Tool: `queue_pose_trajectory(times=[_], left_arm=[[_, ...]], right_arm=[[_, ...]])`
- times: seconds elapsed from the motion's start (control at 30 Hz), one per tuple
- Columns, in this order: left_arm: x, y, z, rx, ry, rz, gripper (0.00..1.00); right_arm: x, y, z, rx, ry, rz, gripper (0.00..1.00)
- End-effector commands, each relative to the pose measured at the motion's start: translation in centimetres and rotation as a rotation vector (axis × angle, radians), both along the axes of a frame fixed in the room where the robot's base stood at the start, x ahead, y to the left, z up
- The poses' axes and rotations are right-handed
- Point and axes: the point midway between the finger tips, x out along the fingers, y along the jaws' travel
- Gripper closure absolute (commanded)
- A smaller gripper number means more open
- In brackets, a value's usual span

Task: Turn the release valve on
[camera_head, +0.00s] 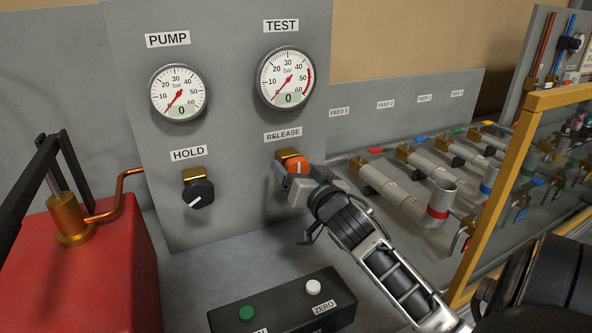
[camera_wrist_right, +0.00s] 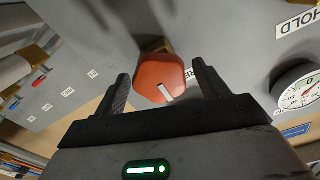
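The release valve's orange knob (camera_head: 296,164) sits on a brass fitting under the RELEASE label (camera_head: 283,134) on the grey panel. It also shows in the right wrist view (camera_wrist_right: 158,74), with a white pointer mark at its lower edge. My right gripper (camera_head: 297,182) is at the knob and partly hides it in the head view. In the right wrist view, the right gripper's fingers (camera_wrist_right: 164,84) stand open on either side of the knob, with a visible gap on each side. My left gripper is not in view.
A black HOLD knob (camera_head: 198,193) is left of the release valve. The PUMP gauge (camera_head: 178,93) and TEST gauge (camera_head: 286,77) read 0. A black button box (camera_head: 285,304) stands in front. Feed pipes (camera_head: 400,198) and a yellow frame (camera_head: 503,190) are at right.

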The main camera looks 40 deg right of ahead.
Motion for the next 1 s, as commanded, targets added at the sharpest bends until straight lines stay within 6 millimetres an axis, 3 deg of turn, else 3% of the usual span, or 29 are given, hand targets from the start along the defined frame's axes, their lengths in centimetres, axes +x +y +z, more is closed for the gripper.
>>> queue_pose_trajectory(times=[0.03, 0.13, 0.17, 0.57, 1.0], left_arm=[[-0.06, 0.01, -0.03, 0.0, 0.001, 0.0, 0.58], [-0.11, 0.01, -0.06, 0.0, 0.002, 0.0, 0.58], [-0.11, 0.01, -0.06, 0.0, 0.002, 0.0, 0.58], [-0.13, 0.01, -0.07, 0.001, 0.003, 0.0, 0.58], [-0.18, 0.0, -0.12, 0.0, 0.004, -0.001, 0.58]], right_arm=[[0.0, 0.02, 0.02, 0.0, 0.0, 0.0, 0.4], [0.0, 0.02, 0.02, 0.0, 0.0, 0.0, 0.68], [0.0, 0.02, 0.02, 0.0, 0.0, 0.0, 0.71], [0.0, 0.03, 0.0, -0.057, 0.018, 0.0, 0.71], [0.02, 0.08, 0.04, -0.388, 0.122, 0.0, 0.71]])
